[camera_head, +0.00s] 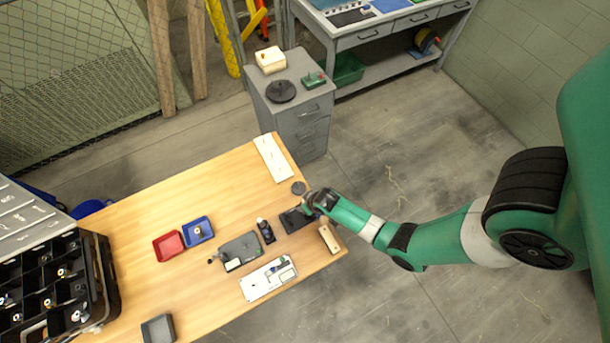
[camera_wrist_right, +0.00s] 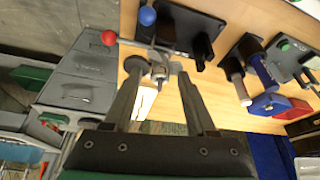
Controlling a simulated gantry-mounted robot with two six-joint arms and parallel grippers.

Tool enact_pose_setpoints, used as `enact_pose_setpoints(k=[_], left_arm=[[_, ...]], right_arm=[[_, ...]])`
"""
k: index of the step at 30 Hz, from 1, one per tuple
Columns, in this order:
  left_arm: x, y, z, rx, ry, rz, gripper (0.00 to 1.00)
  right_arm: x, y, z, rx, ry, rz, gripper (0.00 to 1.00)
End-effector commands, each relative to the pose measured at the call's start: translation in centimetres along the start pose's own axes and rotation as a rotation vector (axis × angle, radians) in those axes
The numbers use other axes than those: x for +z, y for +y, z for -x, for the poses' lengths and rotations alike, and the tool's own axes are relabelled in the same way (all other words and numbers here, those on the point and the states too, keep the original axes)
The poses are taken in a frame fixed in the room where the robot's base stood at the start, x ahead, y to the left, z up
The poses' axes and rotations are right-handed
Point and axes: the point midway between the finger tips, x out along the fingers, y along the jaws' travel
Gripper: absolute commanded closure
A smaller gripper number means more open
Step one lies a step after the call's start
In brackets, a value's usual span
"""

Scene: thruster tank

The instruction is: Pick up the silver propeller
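In the right wrist view, a small silver part (camera_wrist_right: 158,68), which looks like the silver propeller, sits between the fingertips of my right gripper (camera_wrist_right: 160,72). The fingers are apart, with gaps visible on both sides of the part. It is beside a dark fixture (camera_wrist_right: 176,30) near the table edge. In the head view, my right gripper (camera_head: 308,203) reaches in from the right over the table's right end and hides most of this spot. Another small metallic part (camera_head: 198,231) lies in the blue tray (camera_head: 209,237). My left gripper is not in view.
The wooden table (camera_head: 150,210) also carries a red tray (camera_head: 167,247), a grey fixture (camera_head: 240,248), a dark tool stand (camera_head: 265,231) and a white board (camera_head: 268,280). A black rack (camera_head: 105,285) stands at the left. A grey cabinet (camera_head: 300,120) stands beyond the table.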

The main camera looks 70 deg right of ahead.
Motion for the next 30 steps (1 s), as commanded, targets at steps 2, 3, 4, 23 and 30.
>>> enact_pose_setpoints(k=[2, 3, 4, 23, 30], left_arm=[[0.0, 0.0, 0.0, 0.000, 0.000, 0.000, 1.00], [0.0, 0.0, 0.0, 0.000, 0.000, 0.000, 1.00], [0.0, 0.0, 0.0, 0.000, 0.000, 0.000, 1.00], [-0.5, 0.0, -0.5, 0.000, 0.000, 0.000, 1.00], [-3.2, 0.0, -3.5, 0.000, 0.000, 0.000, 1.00]], right_arm=[[0.0, 0.0, 0.0, 0.000, 0.000, 0.000, 0.59], [0.0, 0.0, 0.0, 0.000, 0.000, 0.000, 0.67], [0.0, 0.0, 0.0, 0.000, 0.000, 0.000, 0.72], [-0.3, 0.0, 0.7, 0.000, 0.000, 0.000, 1.00], [-2.0, 0.0, 4.9, 0.000, 0.000, 0.000, 1.00]])
